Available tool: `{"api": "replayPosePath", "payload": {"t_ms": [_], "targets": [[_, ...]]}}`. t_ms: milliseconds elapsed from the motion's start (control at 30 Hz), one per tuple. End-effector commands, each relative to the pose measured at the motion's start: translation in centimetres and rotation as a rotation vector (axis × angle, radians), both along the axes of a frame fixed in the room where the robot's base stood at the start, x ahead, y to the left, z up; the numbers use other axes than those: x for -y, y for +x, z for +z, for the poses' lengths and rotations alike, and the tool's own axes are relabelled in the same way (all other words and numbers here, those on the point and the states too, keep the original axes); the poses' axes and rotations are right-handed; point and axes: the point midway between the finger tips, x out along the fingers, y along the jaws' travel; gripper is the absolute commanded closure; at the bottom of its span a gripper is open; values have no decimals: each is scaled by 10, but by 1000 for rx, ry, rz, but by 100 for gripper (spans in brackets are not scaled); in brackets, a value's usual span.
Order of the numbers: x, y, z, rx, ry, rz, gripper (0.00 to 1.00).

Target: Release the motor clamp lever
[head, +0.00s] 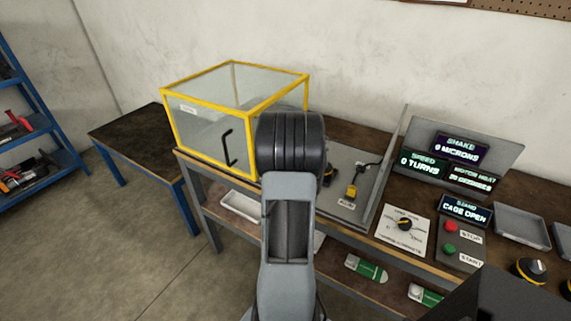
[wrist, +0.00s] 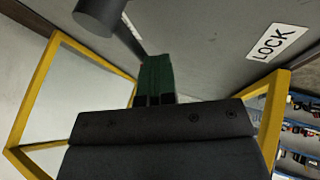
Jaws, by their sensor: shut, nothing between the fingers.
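In the wrist view my gripper (wrist: 154,75) is shut, its green fingers together and nothing held between them. A dark cylindrical knob (wrist: 97,14) with a thin grey bar shows just beyond the fingertips at the upper left. It looks like the clamp lever, but I cannot be sure. The bar runs toward the fingertips; I cannot tell whether they touch. A white LOCK label (wrist: 277,41) lies on the grey plate to the right. In the head view my own arm hides the gripper and the lever area.
A yellow-framed clear cage (head: 235,98) with a black handle stands left of my arm. A yellow-and-black piece (head: 351,191) sits on the grey plate at right. A display (head: 465,211) reads CAGE OPEN, above red and green buttons.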

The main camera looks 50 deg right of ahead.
Motion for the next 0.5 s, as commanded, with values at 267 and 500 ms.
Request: {"api": "replayPosePath", "payload": {"t_ms": [267, 500], "targets": [[-1, 1, 1, 1, -3, 2, 100], [-28, -1, 5, 2, -4, 4, 100]]}}
